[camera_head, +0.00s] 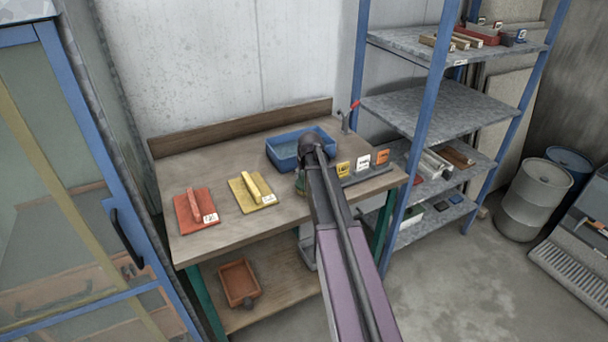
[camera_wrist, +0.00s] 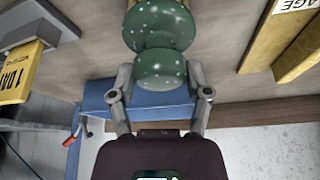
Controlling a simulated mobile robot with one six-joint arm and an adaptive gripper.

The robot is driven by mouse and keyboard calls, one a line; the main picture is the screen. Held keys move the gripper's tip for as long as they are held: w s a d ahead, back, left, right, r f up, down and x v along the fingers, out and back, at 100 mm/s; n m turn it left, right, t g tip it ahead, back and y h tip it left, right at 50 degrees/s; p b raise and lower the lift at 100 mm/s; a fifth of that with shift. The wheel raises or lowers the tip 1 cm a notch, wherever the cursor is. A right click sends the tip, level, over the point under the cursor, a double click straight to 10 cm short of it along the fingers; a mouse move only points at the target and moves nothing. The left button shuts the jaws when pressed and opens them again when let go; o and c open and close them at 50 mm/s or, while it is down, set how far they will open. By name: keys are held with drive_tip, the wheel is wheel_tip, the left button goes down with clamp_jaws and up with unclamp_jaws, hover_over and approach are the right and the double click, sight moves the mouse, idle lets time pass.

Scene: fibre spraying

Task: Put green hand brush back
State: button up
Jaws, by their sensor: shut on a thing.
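The green hand brush (camera_wrist: 160,30) shows in the wrist view as a rounded, speckled green body, with its far end cut off by the picture's top edge. My gripper (camera_wrist: 160,72) is shut on it, one finger on each side of the near green bulb. In the head view, only a small green part (camera_head: 300,185) shows beside my arm, over the workbench (camera_head: 225,245) and in front of the blue tub (camera_head: 284,152). My arm hides the rest of the brush and the gripper. I cannot tell whether the brush touches the bench top.
A red float (camera_head: 184,212) and a yellow float (camera_head: 241,200) lie on the bench's left. A grey rack with yellow, white and orange tags (camera_head: 363,160) stands right of my arm. A blue-posted shelf (camera_head: 424,110) stands at the right, and a blue-framed cabinet (camera_head: 75,100) at the left.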

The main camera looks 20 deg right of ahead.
drive_tip(key=o, duration=1)
drive_tip(key=shift+r, duration=0.1)
drive_tip(key=p+v, duration=1.1)
drive_tip(key=v, duration=0.1)
idle(0.8)
drive_tip(key=s+a+g, duration=0.1)
drive_tip(key=s+a, duration=0.6)
drive_tip(key=s+a+f+n+g, duration=0.1)
drive_tip(key=s+a+g, duration=0.1)
drive_tip(key=s+a, duration=0.5)
drive_tip(key=s+a+n+g, duration=0.1)
drive_tip(key=s+a, duration=0.6)
drive_tip(key=a, duration=0.1)
drive_tip(key=shift+s+a+f+y, duration=0.1)
drive_tip(key=shift+s+f+y, duration=0.1)
drive_tip(key=shift+s+y, duration=0.15)
drive_tip(key=shift+w, duration=0.1)
